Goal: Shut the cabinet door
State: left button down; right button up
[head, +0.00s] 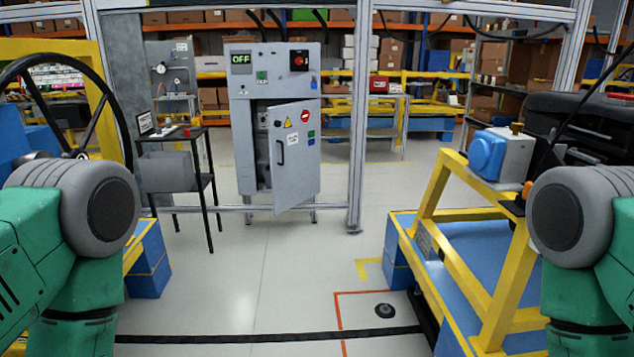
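A grey electrical cabinet (243,105) stands upright beyond a metal frame, a few steps ahead and left of the picture's centre. Its upper panel carries a green OFF display and a red rotary switch. Its lower door (295,170) is partly open, swung out toward me with the hinge side on the right. The door bears a dark vertical handle (280,153) and several warning stickers. A dark gap shows the inside at the left. My two green and grey arms show at the left and right edges, far from the door. Neither gripper is in view.
A metal frame post (360,120) stands right of the cabinet, and a low rail (235,208) crosses before it. A small black table (205,180) stands left. A yellow and blue stand (470,270) is at right, a steering wheel (60,85) at left. The middle floor is clear.

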aim_at(295, 145)
jog(key=i, duration=2.05)
